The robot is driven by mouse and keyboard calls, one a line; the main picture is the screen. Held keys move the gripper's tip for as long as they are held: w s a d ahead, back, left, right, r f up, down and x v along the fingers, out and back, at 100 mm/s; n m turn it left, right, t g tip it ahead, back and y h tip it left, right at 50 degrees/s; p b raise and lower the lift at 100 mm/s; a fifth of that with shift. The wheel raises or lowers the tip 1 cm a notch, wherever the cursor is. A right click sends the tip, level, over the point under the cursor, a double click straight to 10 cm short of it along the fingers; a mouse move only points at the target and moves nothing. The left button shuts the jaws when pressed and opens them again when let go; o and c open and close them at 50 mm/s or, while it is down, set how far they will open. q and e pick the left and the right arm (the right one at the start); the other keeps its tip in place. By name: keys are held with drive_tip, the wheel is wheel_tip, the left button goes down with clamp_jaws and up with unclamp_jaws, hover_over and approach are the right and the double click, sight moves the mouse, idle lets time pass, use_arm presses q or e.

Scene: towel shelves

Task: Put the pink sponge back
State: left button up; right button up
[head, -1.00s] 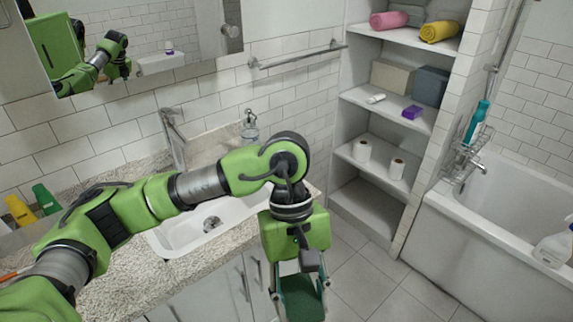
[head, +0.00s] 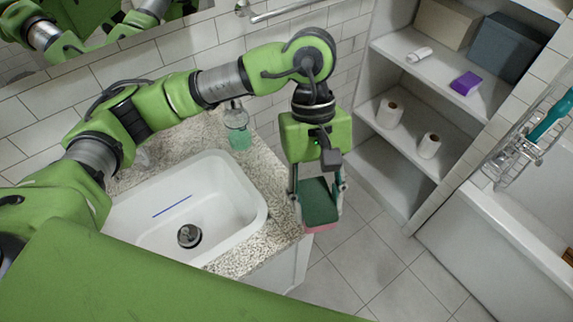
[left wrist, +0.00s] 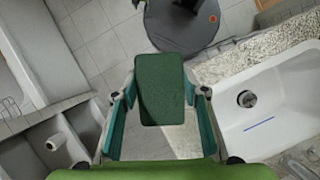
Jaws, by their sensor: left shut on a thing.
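The pink sponge (head: 321,227) has a dark green pad side, and its pink edge shows below the green face in the head view. My left gripper (head: 319,214) is shut on it, one finger on each side, and holds it in the air beside the counter's right end. In the left wrist view the sponge's green face (left wrist: 160,90) fills the space between the fingers; its pink side is hidden there. My right gripper is in neither view.
A white sink (head: 215,195) is set in the speckled counter (head: 262,248), with a soap bottle (head: 238,128) behind it. Shelves (head: 374,177) at the right hold paper rolls, boxes and a purple item (head: 465,83). A bathtub (head: 478,218) stands far right. Tiled floor (head: 350,265) lies clear between.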

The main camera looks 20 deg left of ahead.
use_arm(q)
drive_tip(key=w+a+f+p, duration=0.3)
drive_tip(key=w+a, duration=0.1)
drive_tip(key=a, duration=0.2)
drive_tip(key=p, duration=0.2)
hover_over(282, 200)
drive_tip(key=f, duration=0.5)
drive_tip(key=shift+w+f, duration=0.1)
drive_tip(key=shift+w, duration=0.2)
drive_tip(key=shift+w+a+f, duration=0.3)
drive_tip(key=shift+a+f, duration=0.05)
drive_tip(key=shift+f, duration=0.15)
wheel_tip(282, 200, down, 3)
drive_tip(key=shift+w+p, duration=0.1)
drive_tip(key=shift+p, duration=1.15)
drive_tip(key=shift+f+b, duration=0.4)
drive_tip(key=o, duration=1)
drive_tip(key=shift+r, duration=0.1)
